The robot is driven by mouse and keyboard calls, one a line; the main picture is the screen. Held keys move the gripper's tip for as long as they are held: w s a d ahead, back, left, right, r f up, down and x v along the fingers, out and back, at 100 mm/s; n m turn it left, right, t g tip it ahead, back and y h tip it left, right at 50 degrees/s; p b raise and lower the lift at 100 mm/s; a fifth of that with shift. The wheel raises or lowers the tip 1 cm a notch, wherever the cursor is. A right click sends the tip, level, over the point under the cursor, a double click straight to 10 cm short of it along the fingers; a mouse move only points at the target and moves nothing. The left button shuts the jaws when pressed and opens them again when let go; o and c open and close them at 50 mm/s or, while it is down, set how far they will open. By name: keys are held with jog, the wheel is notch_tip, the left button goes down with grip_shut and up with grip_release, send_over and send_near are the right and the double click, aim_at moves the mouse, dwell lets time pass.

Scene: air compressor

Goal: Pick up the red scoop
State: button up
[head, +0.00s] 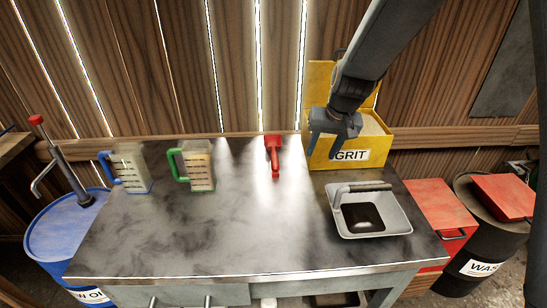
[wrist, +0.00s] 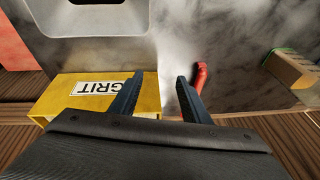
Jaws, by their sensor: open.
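The red scoop (head: 273,151) lies on the metal worktop near its back edge, its narrower end toward the front. My gripper (head: 326,152) is to the right of the scoop in the head view, in front of the yellow grit box, with a gap between it and the scoop. In the wrist view my gripper (wrist: 159,80) has its two fingers apart with nothing between them. There the scoop (wrist: 201,76) shows just right of the right finger, which hides part of it. I cannot tell the height of the fingers above the worktop.
The open yellow grit box (head: 376,147) stands at the back right, close to my gripper. A grey metal tray (head: 402,220) lies at the right front. A green-handled jug (head: 200,170) and a blue-handled jug (head: 132,170) stand left. The worktop's middle (head: 235,225) is clear.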

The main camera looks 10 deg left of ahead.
jog(key=y, duration=0.1)
send_near(275, 155)
jog(key=f, duration=0.2)
jog(key=shift+w+a+n+t, duration=0.3)
jog(key=shift+w+a+n, duration=0.05)
jog(key=shift+a+n, duration=0.1)
jog(key=shift+s+d+p+x, duration=0.1)
jog(key=shift+p+x, duration=0.4)
jog(key=shift+x, duration=1.3)
jog(key=shift+s+d+p+x, duration=0.15)
jog(key=shift+p+x, duration=0.35)
jog(key=shift+x, duration=1.25)
jog(key=shift+f, duration=0.15)
grip_shut()
notch_tip(275, 155, up, 18)
jog(key=b, duration=0.4)
